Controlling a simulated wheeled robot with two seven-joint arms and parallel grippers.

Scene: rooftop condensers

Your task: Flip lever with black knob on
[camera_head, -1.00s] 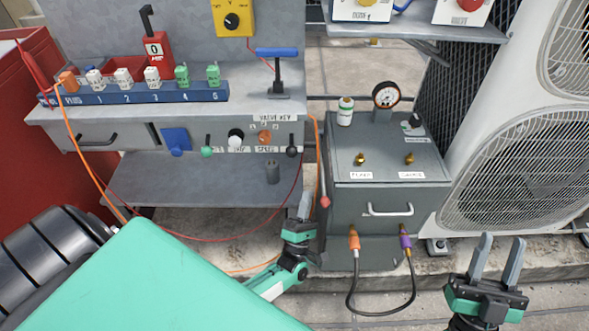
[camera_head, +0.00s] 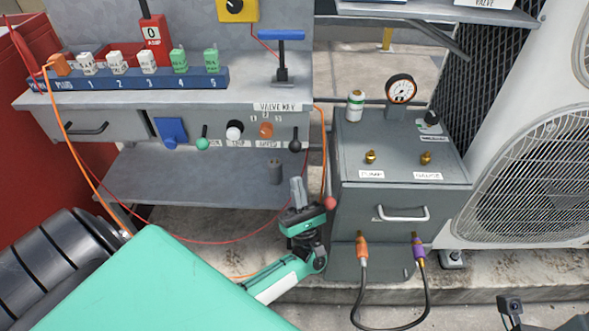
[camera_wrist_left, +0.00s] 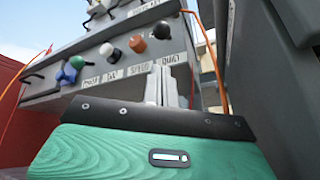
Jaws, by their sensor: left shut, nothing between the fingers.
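The lever with the black knob (camera_head: 295,146) sits at the right end of the bench's front panel. Its knob hangs below its short stem, pointing down. The black knob also shows in the left wrist view (camera_wrist_left: 162,30), above and just beyond my fingertips. My left gripper (camera_head: 297,183) is below the knob, apart from it, with its fingers shut together and pointing up. The shut fingers also show in the left wrist view (camera_wrist_left: 161,82), empty. Only dark parts of my right gripper (camera_head: 511,306) show at the bottom right edge; its fingers cannot be made out.
A green-knob lever (camera_head: 202,143), white knob (camera_head: 234,130) and orange knob (camera_head: 266,129) share the panel. A red ball (camera_head: 330,203) is close right of my left gripper, beside the grey cabinet (camera_head: 400,198). An orange cable (camera_head: 322,140) runs between. A lower shelf (camera_head: 200,180) lies left.

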